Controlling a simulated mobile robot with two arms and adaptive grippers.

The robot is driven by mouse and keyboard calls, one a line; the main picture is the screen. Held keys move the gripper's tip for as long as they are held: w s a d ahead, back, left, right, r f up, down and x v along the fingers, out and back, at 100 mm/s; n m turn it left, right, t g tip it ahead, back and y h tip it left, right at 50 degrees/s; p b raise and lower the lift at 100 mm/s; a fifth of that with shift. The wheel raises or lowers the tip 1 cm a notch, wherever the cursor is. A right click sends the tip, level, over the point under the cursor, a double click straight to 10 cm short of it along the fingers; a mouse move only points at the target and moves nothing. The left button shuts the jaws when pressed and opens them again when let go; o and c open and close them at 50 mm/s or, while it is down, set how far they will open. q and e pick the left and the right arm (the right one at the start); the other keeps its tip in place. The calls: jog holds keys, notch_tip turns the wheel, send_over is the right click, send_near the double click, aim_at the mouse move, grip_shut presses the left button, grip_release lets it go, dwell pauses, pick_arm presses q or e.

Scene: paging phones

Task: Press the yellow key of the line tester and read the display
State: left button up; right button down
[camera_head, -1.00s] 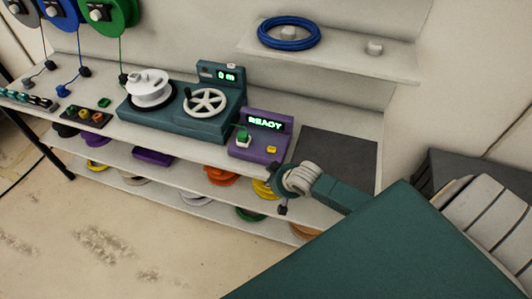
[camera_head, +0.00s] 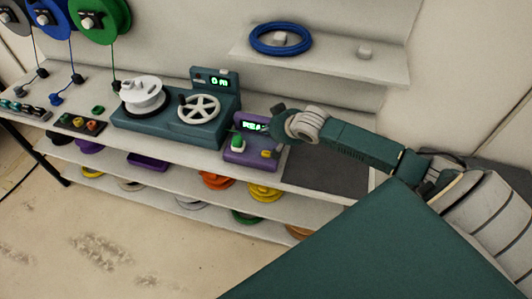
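The line tester (camera_head: 240,157) is a purple box on the bench with a yellow key (camera_head: 267,154) on its front right. A green plug (camera_head: 238,143) sits at its left. The tester's display (camera_head: 253,127) glows green; "REA" is readable, and the rest is hidden behind my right gripper. My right gripper (camera_head: 277,130) is dark and small in the head view, above and slightly beyond the yellow key, apart from it as far as I can see. Its fingers blend together, so I cannot tell open from shut. My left gripper is out of view.
A teal winding machine (camera_head: 165,133) with a white spool and handwheel stands left of the tester. A dark mat (camera_head: 325,172) lies to its right. A shelf (camera_head: 345,62) with a blue coil (camera_head: 281,38) is above. Coloured reels fill the shelves below.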

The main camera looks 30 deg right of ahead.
jog(key=shift+f, duration=0.15)
jog(key=b, duration=0.8)
send_over(267, 154)
notch_tip(267, 154, down, 6)
jog(key=shift+s+f, duration=0.1)
jog(key=shift+s, duration=0.05)
jog(key=shift+f, duration=1.2)
jog(key=shift+f, duration=0.15)
jog(key=shift+f, duration=0.2)
